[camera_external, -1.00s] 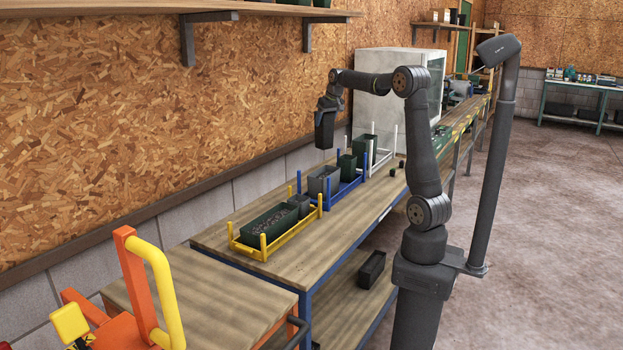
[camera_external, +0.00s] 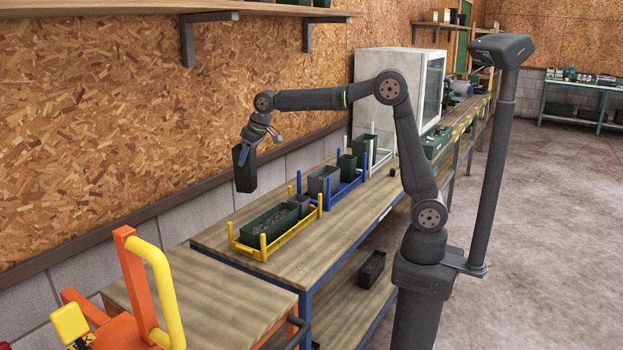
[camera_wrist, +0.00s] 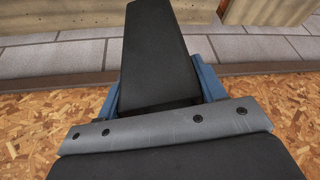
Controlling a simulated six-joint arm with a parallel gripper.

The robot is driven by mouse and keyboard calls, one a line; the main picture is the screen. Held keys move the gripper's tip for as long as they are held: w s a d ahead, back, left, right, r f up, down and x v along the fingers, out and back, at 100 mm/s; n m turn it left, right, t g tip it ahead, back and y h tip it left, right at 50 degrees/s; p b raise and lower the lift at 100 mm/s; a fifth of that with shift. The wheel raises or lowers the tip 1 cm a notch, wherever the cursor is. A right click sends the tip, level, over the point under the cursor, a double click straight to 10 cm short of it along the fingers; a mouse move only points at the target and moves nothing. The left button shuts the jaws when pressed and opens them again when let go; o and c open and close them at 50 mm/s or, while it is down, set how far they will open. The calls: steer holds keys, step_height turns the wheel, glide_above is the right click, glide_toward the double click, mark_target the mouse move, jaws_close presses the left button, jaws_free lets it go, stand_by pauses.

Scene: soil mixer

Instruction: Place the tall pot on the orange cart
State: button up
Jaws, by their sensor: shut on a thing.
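The tall pot (camera_external: 244,172) is dark and narrow. It hangs nearly upright, slightly tilted, in the air behind the yellow rack, near the wall. My gripper (camera_external: 251,147) is shut on its upper part. In the wrist view the pot (camera_wrist: 154,50) sits between the blue jaws, its far end pointing up the picture. The orange cart (camera_external: 134,285) is at the lower left, cut off by the frame. It shows an orange post and a yellow handle, beside a wooden top (camera_external: 205,295) that is clear. The pot is above and beyond that top, apart from it.
A yellow rack (camera_external: 265,252) with a green planter (camera_external: 270,224) and a small grey pot stands on the wooden bench (camera_external: 330,228). A blue rack (camera_external: 347,190) with pots and a white rack stand farther back. The shelf (camera_external: 250,8) overhangs above.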

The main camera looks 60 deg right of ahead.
steer(key=s+a+f+n+y, duration=0.1)
steer(key=s+a+n, duration=0.1)
steer(key=s+a, duration=0.6)
steer(key=s+a+f+n+g, duration=0.15)
steer(key=s+a, duration=0.25)
steer(key=a, duration=0.7)
steer(key=s+a+n+y, duration=0.15)
steer(key=s+a, duration=0.35)
steer(key=a, duration=0.5)
steer(key=s+a+f, duration=0.5)
steer(key=a+f, duration=0.5)
steer(key=f, duration=0.1)
steer(key=shift+s+a+f+n+h, duration=0.2)
steer(key=shift+s+a+n+h, duration=0.1)
steer(key=shift+s+h, duration=0.05)
steer(key=shift+f, duration=0.1)
steer(key=o, duration=1.1)
